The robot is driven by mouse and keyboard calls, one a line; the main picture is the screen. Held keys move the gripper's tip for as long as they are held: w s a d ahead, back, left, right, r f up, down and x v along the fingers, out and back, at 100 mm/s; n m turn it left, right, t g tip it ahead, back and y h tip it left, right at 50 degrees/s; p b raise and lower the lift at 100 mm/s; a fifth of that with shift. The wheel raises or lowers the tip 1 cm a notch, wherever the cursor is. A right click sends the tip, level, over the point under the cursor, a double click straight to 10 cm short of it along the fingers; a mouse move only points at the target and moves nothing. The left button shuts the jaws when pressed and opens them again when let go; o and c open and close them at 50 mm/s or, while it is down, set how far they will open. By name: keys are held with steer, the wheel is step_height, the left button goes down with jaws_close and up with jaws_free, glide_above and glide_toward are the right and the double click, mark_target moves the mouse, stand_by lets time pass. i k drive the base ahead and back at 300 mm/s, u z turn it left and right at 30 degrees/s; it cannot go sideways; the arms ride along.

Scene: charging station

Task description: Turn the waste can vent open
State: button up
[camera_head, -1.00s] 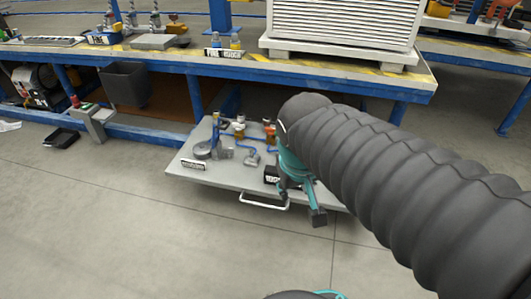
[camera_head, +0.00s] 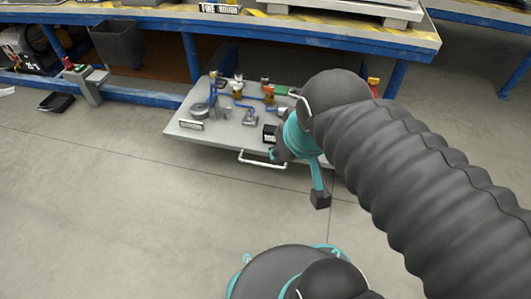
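I cannot pick out a waste can vent for certain. A small red and yellow top (camera_head: 373,85) shows behind my arm and may belong to a can; the rest of it is hidden. My gripper (camera_head: 305,178), teal and dark, hangs beyond the black ribbed arm at the right front edge of a grey pull-out tray (camera_head: 220,140). A teal bar with a dark block at its end points down over the floor. The arm hides much of the gripper, so its opening is unclear, and I see nothing held.
The tray carries small fittings with blue tubing (camera_head: 245,103) and has a white front handle (camera_head: 262,162). A blue-framed bench (camera_head: 290,35) runs behind. A dark bin (camera_head: 118,42) hangs under it at left. The floor in front of the tray is clear.

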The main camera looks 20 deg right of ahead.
mark_target(373, 81)
steer(key=z, duration=1.45)
steer(key=k, duration=0.35)
steer(key=u, duration=0.5)
steer(key=i, duration=1.05)
steer(key=z, duration=0.45)
